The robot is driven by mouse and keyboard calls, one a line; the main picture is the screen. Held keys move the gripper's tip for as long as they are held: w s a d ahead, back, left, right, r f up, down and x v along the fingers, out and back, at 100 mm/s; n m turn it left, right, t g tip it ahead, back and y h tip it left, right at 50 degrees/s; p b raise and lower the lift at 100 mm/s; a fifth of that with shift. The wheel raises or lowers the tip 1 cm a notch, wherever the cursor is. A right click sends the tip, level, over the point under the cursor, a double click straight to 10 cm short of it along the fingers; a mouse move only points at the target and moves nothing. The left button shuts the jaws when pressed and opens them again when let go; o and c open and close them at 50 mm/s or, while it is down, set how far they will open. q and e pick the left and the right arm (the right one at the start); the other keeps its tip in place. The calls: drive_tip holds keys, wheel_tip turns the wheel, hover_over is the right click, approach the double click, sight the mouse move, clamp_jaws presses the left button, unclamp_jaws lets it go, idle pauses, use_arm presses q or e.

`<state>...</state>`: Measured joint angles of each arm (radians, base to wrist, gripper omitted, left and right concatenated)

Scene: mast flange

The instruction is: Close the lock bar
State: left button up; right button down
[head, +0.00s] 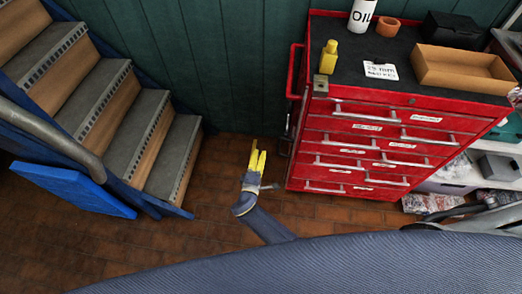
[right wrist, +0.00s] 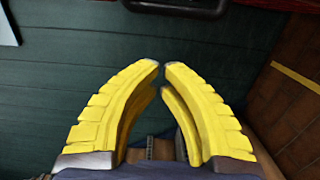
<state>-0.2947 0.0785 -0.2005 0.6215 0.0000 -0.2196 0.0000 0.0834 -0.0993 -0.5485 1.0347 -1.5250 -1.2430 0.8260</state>
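The red tool cabinet (head: 350,150) stands against the green wall, with several drawers in its front. A red bar (head: 293,72) runs along the cabinet's upper left side, and a dark narrow part (head: 286,135) shows below it. I cannot tell which of these, if either, is the lock bar. My right gripper (head: 258,150) is left of the cabinet, apart from it, with its yellow fingers pointing toward the wall. In the right wrist view its fingertips (right wrist: 161,66) nearly meet, with nothing between them. My left gripper is not in view.
An oil bottle (head: 362,15), a yellow bottle (head: 329,57) and an open cardboard box (head: 462,72) stand on the cabinet top. Stairs (head: 110,110) and a blue panel (head: 75,190) are at left. Brick floor between the stairs and cabinet is clear.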

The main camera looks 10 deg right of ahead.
drive_tip(key=x, duration=1)
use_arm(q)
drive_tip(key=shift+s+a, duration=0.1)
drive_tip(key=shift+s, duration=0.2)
use_arm(e)
drive_tip(key=shift+s+d+f, duration=0.1)
drive_tip(key=shift+s+d, duration=0.15)
drive_tip(key=shift+s, duration=0.4)
drive_tip(key=shift+s+d+r, duration=0.1)
drive_tip(key=shift+s+d, duration=0.2)
drive_tip(key=shift+s, duration=0.35)
drive_tip(key=shift+s+d+f, duration=0.1)
drive_tip(key=shift+s+d, duration=0.15)
drive_tip(key=shift+s, duration=0.4)
drive_tip(key=shift+s+y, duration=0.15)
drive_tip(key=shift+y, duration=0.15)
drive_tip(key=shift+s+n+y, duration=0.25)
drive_tip(key=shift+n+y, duration=0.05)
drive_tip(key=shift+n, duration=0.1)
